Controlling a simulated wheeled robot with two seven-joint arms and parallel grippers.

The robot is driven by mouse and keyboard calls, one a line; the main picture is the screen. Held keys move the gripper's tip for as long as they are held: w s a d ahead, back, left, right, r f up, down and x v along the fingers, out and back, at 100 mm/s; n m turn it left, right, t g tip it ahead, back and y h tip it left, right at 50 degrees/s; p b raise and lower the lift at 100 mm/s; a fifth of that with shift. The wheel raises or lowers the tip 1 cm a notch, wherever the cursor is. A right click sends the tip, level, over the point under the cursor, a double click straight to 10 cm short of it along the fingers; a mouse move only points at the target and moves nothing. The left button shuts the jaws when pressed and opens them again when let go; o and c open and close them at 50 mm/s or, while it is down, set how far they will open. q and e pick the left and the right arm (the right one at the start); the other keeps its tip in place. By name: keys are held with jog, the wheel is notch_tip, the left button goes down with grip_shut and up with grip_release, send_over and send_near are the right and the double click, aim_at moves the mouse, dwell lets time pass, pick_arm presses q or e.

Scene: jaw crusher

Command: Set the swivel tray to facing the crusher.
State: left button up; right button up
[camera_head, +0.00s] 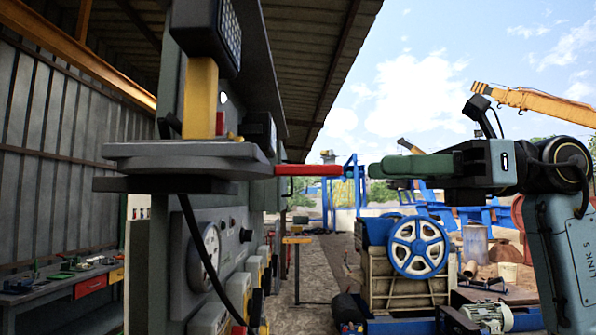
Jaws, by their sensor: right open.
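The swivel tray (150,159) is a grey plate mounted on the grey control cabinet at the left, seen nearly edge-on. Its red handle (308,170) sticks out to the right. The crusher (380,283) is a beige and blue machine with a blue-rimmed flywheel (418,247), standing lower right of the tray. My right gripper (372,170) has green fingers pointing left at the handle's height. It is open, and its fingertips are just right of the handle's end. I cannot tell whether they touch it. My left gripper is not in view.
The control cabinet (170,260) has a gauge, knobs and a hanging black cable. A workbench (60,290) stands along the corrugated wall at the left. A motor (487,317) lies at the lower right. Open ground shows between cabinet and crusher.

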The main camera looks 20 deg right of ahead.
aim_at(297, 168)
jog(key=p+x, duration=0.2)
jog(key=x, duration=0.9)
jog(key=shift+w+a, duration=0.1)
jog(key=shift+a, duration=0.25)
grip_shut()
